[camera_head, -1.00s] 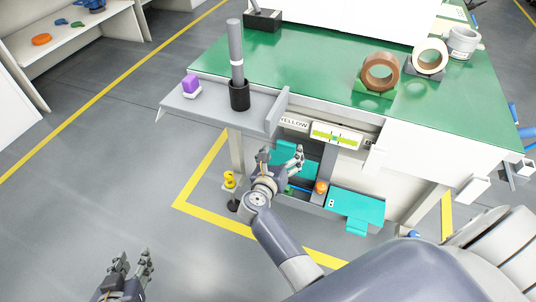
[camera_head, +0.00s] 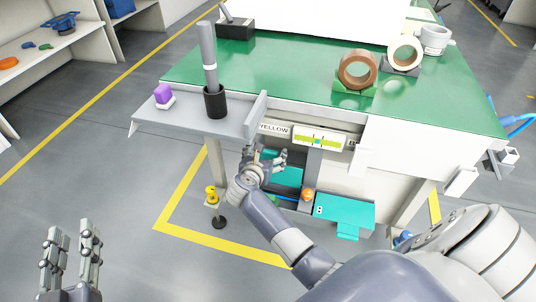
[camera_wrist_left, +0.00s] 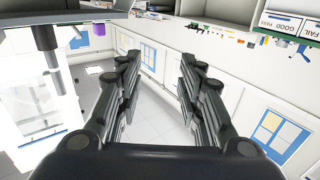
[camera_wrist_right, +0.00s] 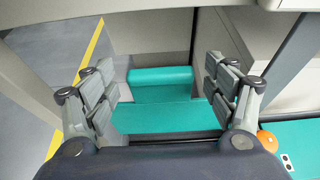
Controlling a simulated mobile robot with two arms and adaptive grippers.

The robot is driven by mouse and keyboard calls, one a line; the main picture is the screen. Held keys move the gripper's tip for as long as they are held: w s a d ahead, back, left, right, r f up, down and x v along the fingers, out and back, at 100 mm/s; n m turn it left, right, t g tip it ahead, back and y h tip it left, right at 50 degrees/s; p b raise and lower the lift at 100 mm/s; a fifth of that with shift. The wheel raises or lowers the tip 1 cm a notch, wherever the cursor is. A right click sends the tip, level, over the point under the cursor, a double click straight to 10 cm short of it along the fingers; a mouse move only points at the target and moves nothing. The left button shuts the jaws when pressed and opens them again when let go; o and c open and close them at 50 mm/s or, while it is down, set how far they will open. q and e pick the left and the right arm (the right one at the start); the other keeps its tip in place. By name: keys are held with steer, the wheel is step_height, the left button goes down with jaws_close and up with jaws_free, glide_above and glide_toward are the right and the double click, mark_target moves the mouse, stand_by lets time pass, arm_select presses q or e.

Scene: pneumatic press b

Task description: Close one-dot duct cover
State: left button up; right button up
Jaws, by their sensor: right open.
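A teal cover (camera_head: 287,174) lies in the left bay under the green-topped bench, partly hidden by my right gripper. In the right wrist view this cover (camera_wrist_right: 150,116) is a flat teal panel with a raised block at its far end; no dot is visible on it. My right gripper (camera_head: 267,160) is open, its fingers either side of the panel in its view; I cannot tell whether they touch it. A second teal cover (camera_head: 345,212), marked with two dots, sits to the right. My left gripper (camera_head: 73,238) is open and empty over the floor at left.
An orange button (camera_head: 307,195) stands between the two covers. The left floor is clear.

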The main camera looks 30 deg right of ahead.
arm_select(q)
steer(key=shift+d+r+t+h, duration=0.15)
steer(key=shift+r+t+h, duration=0.35)
steer(key=shift+r, duration=0.65)
arm_select(e)
steer(key=shift+x, duration=0.85)
steer(key=c, duration=1.5)
steer(key=shift+c, duration=0.2)
arm_select(q)
steer(key=shift+r, duration=0.1)
